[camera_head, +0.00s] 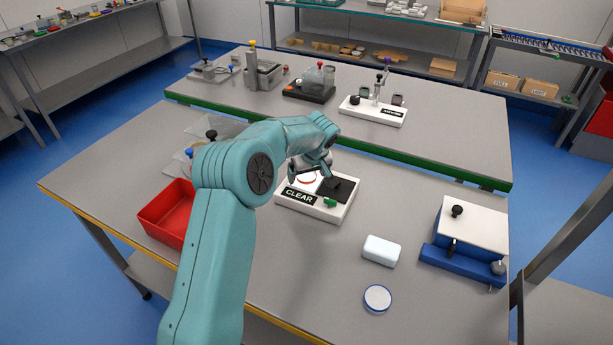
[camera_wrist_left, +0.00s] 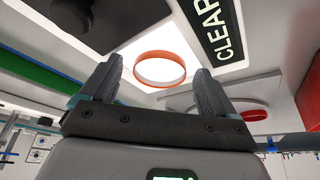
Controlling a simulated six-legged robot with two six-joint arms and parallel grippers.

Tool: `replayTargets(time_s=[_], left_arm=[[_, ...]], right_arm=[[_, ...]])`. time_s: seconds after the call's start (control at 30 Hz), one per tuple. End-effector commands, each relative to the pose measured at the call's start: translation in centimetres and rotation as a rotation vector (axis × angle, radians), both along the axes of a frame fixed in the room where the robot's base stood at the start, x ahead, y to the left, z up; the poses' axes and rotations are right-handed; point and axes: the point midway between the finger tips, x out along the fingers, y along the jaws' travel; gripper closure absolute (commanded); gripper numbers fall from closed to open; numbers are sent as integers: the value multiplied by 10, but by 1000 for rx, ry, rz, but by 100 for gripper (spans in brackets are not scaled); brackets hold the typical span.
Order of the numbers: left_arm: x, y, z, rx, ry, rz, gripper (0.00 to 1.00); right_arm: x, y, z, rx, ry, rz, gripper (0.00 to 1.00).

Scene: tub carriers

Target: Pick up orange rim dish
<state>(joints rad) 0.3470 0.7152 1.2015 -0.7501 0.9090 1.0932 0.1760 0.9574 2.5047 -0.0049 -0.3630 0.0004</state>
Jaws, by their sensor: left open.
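The orange rim dish (camera_wrist_left: 160,68) sits on the bright lit pad of a white fixture marked CLEAR (camera_head: 298,195). In the head view the dish (camera_head: 306,179) is partly hidden by my left arm and gripper. My left gripper (camera_head: 311,172) hovers over the fixture. In the left wrist view its two dark fingers (camera_wrist_left: 157,92) are apart, one on each side of the dish and short of it in the picture. Nothing is between the fingertips. I cannot tell whether they touch the dish. My right gripper is not in view.
The fixture has a black plate (camera_head: 337,188) and a green knob (camera_head: 330,203). A red tray (camera_head: 168,215) is at left. A white box (camera_head: 381,250), a blue-rimmed dish (camera_head: 377,298) and a blue-and-white device (camera_head: 467,240) stand at right. The table's front middle is clear.

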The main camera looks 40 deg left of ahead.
Motion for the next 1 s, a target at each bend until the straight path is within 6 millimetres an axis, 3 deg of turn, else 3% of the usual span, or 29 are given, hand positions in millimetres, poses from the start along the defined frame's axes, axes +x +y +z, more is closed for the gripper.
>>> replayTargets(time_s=[0.07, 0.27, 0.33, 0.37, 0.57, 0.73, 0.87, 1.0], left_arm=[[0, 0, 0, 0, 0, 0, 11], [0, 0, 0, 0, 0, 0, 71], [0, 0, 0, 0, 0, 0, 71], [0, 0, 0, 0, 0, 0, 76], [0, 0, 2, 0, 0, 0, 76], [0, 0, 14, 0, -2, 1, 76], [0, 0, 39, 2, -4, 2, 76], [1, 0, 81, 2, -8, 2, 76]], right_arm=[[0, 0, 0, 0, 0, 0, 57], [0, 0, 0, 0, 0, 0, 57], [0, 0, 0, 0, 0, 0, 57], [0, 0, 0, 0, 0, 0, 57], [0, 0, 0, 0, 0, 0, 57], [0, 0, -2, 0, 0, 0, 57], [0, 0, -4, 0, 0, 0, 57], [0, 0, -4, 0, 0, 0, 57]])
